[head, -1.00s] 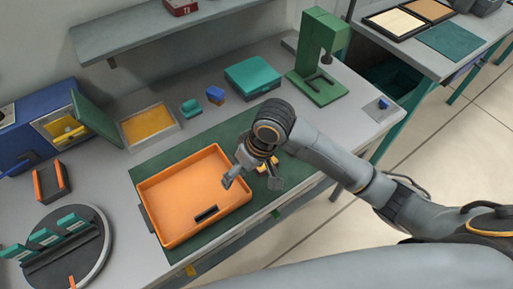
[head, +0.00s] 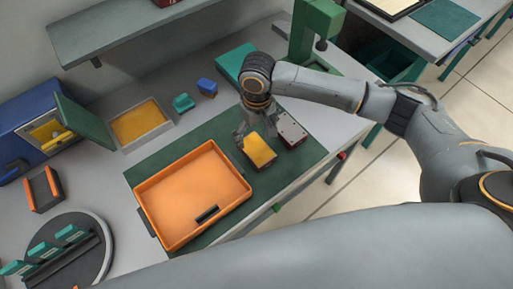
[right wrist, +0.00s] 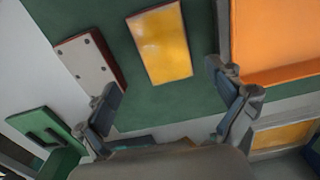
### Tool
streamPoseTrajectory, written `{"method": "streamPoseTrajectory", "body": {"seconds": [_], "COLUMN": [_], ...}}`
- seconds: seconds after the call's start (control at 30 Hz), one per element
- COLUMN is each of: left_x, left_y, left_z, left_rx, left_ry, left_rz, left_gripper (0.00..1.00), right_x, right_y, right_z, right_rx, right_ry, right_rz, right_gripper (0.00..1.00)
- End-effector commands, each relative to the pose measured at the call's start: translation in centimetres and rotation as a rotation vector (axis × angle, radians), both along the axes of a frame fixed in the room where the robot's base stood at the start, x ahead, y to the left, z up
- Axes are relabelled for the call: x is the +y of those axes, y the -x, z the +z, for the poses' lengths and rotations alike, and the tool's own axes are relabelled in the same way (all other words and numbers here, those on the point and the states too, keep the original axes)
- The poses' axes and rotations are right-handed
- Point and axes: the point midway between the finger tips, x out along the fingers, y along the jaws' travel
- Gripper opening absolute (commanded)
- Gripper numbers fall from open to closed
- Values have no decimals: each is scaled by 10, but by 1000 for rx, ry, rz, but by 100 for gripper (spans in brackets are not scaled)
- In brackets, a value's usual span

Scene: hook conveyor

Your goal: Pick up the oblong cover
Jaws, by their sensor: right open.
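Two flat oblong pieces lie side by side on the green mat, right of the orange tray. One has a yellow top (head: 259,150); the other has a pale grey top with dark dots near its corners and reddish sides (head: 291,130). I cannot tell for certain which is the oblong cover. My right gripper (head: 254,132) is open and empty, just behind the yellow-topped piece. In the right wrist view the yellow-topped piece (right wrist: 160,42) lies ahead of the spread fingers (right wrist: 160,82), and the grey-topped piece (right wrist: 90,62) lies to the left. My left gripper is out of view.
A teal box (head: 232,60) and a green press-like stand (head: 303,40) are behind the gripper. A round turntable (head: 93,262) is at front left.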

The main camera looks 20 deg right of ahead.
Motion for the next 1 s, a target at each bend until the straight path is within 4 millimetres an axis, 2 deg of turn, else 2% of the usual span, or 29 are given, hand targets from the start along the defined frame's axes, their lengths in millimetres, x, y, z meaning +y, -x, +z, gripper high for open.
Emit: {"method": "streamPoseTrajectory", "body": {"seconds": [0.17, 0.33, 0.5, 0.77, 1.0], "left_x": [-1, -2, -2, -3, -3], "left_y": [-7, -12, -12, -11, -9], "left_z": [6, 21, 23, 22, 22], "left_rx": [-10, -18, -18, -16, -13], "left_ry": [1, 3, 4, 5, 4], "left_rz": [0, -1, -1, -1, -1], "left_gripper": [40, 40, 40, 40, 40], "right_x": [1, 5, 5, 5, 5], "right_y": [3, 12, 11, 10, 10], "right_z": [-10, -33, -54, -58, -58], "right_rx": [2, 4, 0, -1, -1], "right_ry": [1, 1, 1, 1, 1], "right_rz": [2, 2, 2, 2, 2], "right_gripper": [94, 94, 94, 94, 47]}}
